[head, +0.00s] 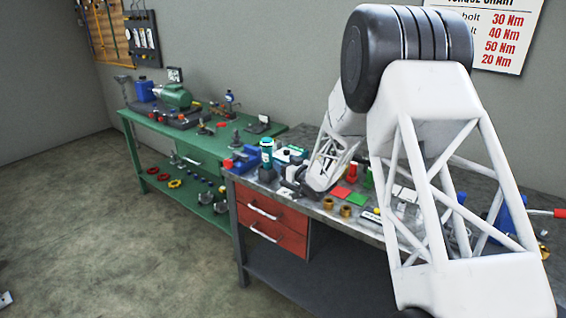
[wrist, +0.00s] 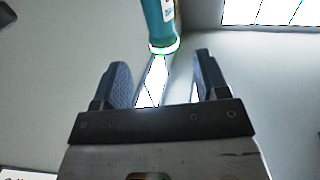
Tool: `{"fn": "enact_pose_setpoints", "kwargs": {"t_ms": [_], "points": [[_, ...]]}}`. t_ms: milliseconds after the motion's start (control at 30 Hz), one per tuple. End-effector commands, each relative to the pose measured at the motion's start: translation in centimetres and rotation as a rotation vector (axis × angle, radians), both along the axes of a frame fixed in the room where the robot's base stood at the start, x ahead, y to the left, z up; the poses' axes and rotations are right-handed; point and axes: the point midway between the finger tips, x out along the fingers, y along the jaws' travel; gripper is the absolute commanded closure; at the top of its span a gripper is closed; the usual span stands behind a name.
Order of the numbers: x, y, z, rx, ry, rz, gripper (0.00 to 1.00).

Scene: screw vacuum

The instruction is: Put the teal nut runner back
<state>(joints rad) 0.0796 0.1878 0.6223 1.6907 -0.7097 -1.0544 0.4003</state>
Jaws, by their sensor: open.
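The teal nut runner (head: 266,146) stands upright at the left end of the grey bench, over a dark block (head: 266,173). Its teal body with a pale ring at the end also shows at the top of the wrist view (wrist: 160,25). My gripper (wrist: 162,75) is open, with a dark finger on each side and nothing held between them. The nut runner appears beyond the fingertips, in line with the gap and apart from the fingers. In the head view my gripper is low over the bench, just right of the nut runner, partly hidden by my arm.
The grey bench (head: 375,232) with red drawers (head: 272,219) carries a blue vise (head: 240,162), red and green pads (head: 356,199), and brass nuts (head: 328,203) near the front edge. A green bench (head: 150,127) with a motor stands left. My arm hides much of the right side.

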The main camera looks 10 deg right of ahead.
Motion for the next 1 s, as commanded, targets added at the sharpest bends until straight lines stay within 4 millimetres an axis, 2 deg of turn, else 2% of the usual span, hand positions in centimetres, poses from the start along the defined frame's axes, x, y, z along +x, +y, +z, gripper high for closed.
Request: {"fn": "enact_pose_setpoints", "kwargs": {"t_ms": [733, 1000], "points": [[0.0, 0.0, 0.1, -0.001, 0.000, -0.001, 0.33], [-0.8, -0.5, 2.0, -0.032, 0.029, -0.046, 0.33]]}}
